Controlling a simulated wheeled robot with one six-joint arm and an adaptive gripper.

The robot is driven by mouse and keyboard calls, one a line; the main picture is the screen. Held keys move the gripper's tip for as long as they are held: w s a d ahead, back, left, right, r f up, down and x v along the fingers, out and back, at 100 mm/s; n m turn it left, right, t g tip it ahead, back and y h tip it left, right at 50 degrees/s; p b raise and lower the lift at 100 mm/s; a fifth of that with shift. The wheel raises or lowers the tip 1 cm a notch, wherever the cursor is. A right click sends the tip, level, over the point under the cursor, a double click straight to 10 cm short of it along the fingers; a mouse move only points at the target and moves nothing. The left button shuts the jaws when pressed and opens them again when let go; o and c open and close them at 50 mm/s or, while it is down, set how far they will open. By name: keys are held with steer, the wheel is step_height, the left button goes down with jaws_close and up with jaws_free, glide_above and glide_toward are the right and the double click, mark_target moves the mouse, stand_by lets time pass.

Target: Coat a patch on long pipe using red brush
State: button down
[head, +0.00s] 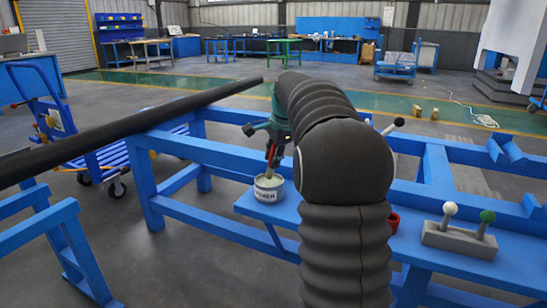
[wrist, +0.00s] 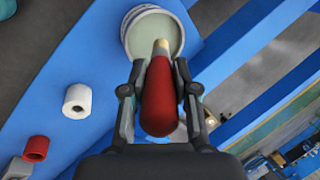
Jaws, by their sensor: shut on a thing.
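My gripper (head: 272,142) is shut on the red brush, pointing down above the blue bench. In the wrist view the red handle of the red brush (wrist: 159,100) sits between the two fingers (wrist: 158,95). The brush's far end reaches into the opening of a white pot (head: 268,189) of pale green-grey coating (wrist: 150,30); its bristles are hidden. The long pipe (head: 125,128) is dark and lies across blue supports at the left, apart from the gripper. My arm hides part of the bench.
A grey block (head: 460,240) holding white-knobbed and green-knobbed handles stands on the bench (head: 510,275) at the right. A red hollow piece (head: 393,221) is partly behind my arm; a white hollow piece (wrist: 77,101) lies near it. A blue cart (head: 100,150) stands beyond the pipe.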

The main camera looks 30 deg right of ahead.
steer(key=shift+f+b, duration=0.3)
steer(key=shift+f, duration=0.35)
stand_by(1.0)
steer(key=shift+r+p, duration=3.5)
steer(key=shift+r, duration=0.05)
